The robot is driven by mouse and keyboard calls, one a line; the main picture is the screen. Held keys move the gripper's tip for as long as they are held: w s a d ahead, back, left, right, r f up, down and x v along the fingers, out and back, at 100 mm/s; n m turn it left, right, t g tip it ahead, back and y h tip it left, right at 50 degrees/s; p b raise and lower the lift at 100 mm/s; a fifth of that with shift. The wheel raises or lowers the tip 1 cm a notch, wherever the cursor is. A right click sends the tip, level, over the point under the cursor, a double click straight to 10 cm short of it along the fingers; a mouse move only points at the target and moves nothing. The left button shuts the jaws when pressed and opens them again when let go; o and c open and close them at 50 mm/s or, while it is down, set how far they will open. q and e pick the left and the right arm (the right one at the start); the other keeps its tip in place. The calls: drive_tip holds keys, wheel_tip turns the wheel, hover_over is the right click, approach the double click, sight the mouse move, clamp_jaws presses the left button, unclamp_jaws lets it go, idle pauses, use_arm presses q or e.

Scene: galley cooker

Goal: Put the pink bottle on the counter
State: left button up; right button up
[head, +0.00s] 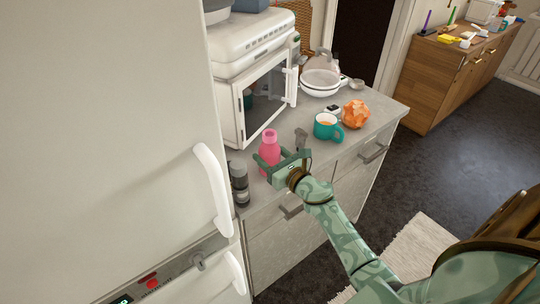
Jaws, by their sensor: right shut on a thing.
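The pink bottle (269,147) stands upright at the near left part of the grey counter (350,146). My right gripper (274,162) is shut on the bottle, with its fingers around the bottle's lower body. The bottle's base is partly hidden by the fingers, so I cannot tell whether it touches the counter. My left gripper is not in view.
A teal mug (324,127) and an orange crumpled object (356,114) are to the right.

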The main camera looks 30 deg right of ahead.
drive_tip(key=o, duration=1.2)
drive_tip(key=shift+c, duration=0.2)
drive_tip(key=shift+r, duration=0.1)
drive_tip(key=s+d, duration=0.1)
drive_tip(key=s, duration=1.1)
drive_tip(key=s+a+f+m+g+h, duration=0.15)
drive_tip(key=s+f+m+g, duration=0.35)
drive_tip(key=f+m, duration=0.65)
drive_tip(key=s+a+f+m+g+h, duration=0.1)
drive_tip(key=s+a+f+m+g, duration=0.15)
drive_tip(key=s+f+m, duration=0.9)
drive_tip(key=s+a+f+m+g, duration=0.2)
drive_tip(key=s+f+m+g, duration=0.3)
drive_tip(key=s+f, duration=0.5)
drive_tip(key=s+a+f+m+g, duration=0.3)
drive_tip(key=s+f+m+g, duration=0.2)
drive_tip(key=s+f, duration=0.5)
drive_tip(key=s+y, duration=0.1)
drive_tip(key=s, duration=0.4)
drive_tip(key=shift+s+f, duration=0.15)
drive_tip(key=shift+f, duration=0.2)
